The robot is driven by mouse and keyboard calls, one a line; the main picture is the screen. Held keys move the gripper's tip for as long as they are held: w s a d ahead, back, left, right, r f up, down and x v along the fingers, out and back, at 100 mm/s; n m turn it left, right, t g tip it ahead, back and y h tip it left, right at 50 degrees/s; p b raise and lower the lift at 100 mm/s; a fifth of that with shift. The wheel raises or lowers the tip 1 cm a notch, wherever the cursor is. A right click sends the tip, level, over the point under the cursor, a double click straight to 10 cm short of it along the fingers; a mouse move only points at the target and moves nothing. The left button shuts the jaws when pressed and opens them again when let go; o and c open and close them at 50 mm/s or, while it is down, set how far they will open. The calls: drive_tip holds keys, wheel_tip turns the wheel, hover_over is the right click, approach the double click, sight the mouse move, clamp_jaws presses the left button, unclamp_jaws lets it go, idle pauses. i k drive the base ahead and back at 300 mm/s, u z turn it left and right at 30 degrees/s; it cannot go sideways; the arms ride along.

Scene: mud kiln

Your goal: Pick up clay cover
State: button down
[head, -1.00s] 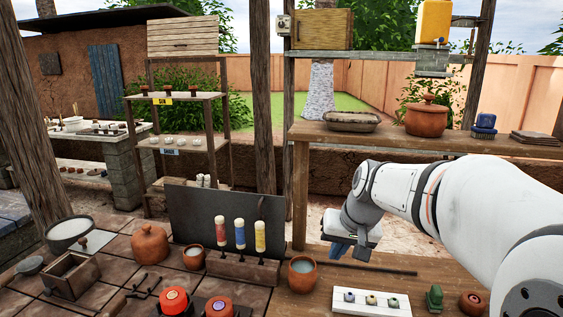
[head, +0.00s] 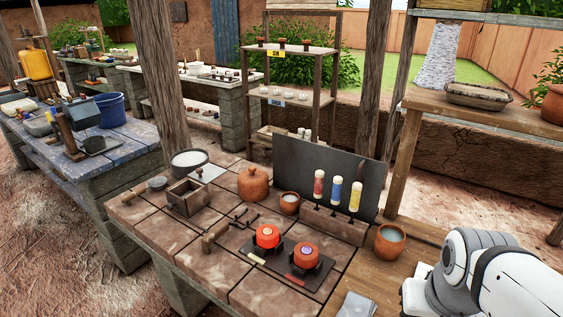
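A brown domed clay piece with a small knob on top, which looks like the clay cover (head: 253,185), sits on the tiled table top (head: 140,212) near its back edge in the head view. It stands upright, left of a small clay cup. My gripper (head: 358,304) is at the bottom edge of the head view, right of and nearer than the clay cover, well apart from it. Only part of it shows, so its fingers and anything between them cannot be made out.
Two red-topped burners (head: 267,237) stand in front of the cover. A dark upright panel (head: 305,165) and a rack of coloured tubes (head: 335,226) stand to its right. A square box (head: 188,196) and a white-filled bowl (head: 188,161) are to its left.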

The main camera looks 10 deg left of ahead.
sight(252, 183)
drive_tip(key=u, duration=0.95)
